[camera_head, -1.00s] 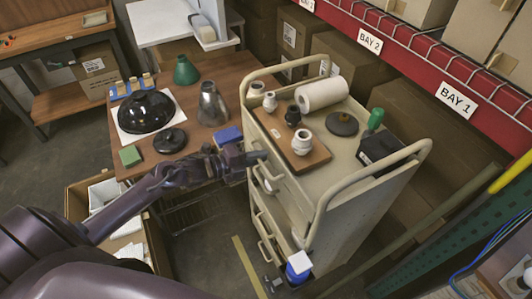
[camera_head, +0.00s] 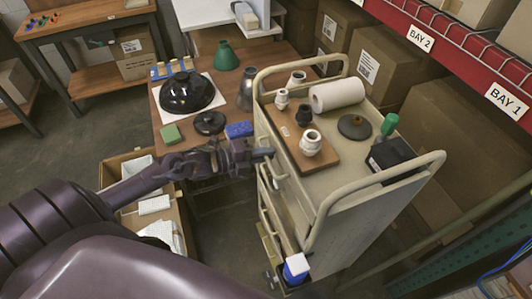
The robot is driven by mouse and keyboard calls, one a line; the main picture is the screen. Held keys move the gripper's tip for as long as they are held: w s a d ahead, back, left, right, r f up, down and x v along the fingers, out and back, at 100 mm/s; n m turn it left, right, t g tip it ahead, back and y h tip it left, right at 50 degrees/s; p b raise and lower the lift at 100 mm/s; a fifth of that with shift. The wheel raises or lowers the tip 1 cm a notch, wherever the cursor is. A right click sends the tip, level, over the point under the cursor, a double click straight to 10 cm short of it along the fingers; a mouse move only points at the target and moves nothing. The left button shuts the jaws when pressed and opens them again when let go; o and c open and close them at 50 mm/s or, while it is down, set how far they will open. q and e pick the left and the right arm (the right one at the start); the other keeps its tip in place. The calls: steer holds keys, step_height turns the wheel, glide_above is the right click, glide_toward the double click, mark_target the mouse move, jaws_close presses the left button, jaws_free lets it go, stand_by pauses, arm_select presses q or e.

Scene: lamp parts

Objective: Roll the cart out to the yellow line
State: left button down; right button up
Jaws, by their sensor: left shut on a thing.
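The cream cart (camera_head: 345,215) stands right of centre, with rounded rails at both ends and drawers on its front. My right gripper is not in view.
On the cart lie a board (camera_head: 301,150) with sockets, a white roll (camera_head: 337,95), a dark disc and a green-handled tool. A wooden table (camera_head: 178,136) with lamp parts stands close left. An open carton (camera_head: 125,170) is below it. Shelving (camera_head: 450,70) and boxes line the right.

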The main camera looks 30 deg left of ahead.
arm_select(q)
steer(key=shift+f, duration=0.1)
steer(key=c, duration=1.6)
jaws_free()
steer(key=shift+c, duration=0.2)
steer(key=shift+s+a, duration=0.1)
steer(key=shift+s, duration=0.05)
steer(key=b+v, duration=0.1)
steer(key=v, duration=0.6)
steer(key=shift+s+a, duration=0.2)
steer(key=shift+s, duration=0.05)
